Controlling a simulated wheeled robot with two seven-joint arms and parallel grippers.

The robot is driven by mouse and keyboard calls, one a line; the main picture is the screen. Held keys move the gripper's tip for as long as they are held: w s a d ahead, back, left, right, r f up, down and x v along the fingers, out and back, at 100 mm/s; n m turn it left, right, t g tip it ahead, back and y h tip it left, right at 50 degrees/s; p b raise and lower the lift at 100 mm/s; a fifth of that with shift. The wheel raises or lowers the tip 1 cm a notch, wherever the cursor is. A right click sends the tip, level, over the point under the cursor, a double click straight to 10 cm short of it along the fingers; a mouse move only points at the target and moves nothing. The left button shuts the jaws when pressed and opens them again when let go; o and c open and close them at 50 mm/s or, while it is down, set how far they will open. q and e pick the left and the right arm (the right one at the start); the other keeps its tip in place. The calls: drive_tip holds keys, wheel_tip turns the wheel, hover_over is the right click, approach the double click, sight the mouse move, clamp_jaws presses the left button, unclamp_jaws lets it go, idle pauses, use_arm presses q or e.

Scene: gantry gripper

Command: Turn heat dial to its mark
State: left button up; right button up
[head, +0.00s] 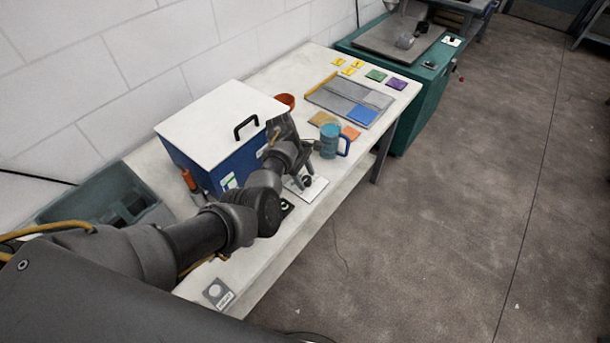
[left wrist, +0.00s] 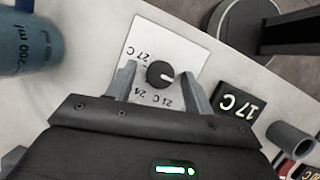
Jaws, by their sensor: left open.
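The heat dial is a small round black knob (left wrist: 160,73) on a white plate (left wrist: 172,40) in the left wrist view. Printed marks for 21 C, 24 and 27 C run around it. Its exact pointing direction is hard to tell. My left gripper (left wrist: 158,71) is open, with one finger on each side of the knob; contact is not clear. In the head view the knob (head: 307,181) shows at the table's front edge, by my left gripper (head: 297,172). My right gripper is not seen.
A blue box (head: 200,165) with a white handled lid stands behind my left arm. A blue mug (head: 329,141) stands right of the dial. A tray (head: 350,96) with tiles is farther off. A green bin (head: 65,195) and a button plate (head: 217,293) are at left.

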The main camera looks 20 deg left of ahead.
use_arm(q)
drive_tip(key=c, duration=1)
drive_tip(key=shift+o, duration=0.2)
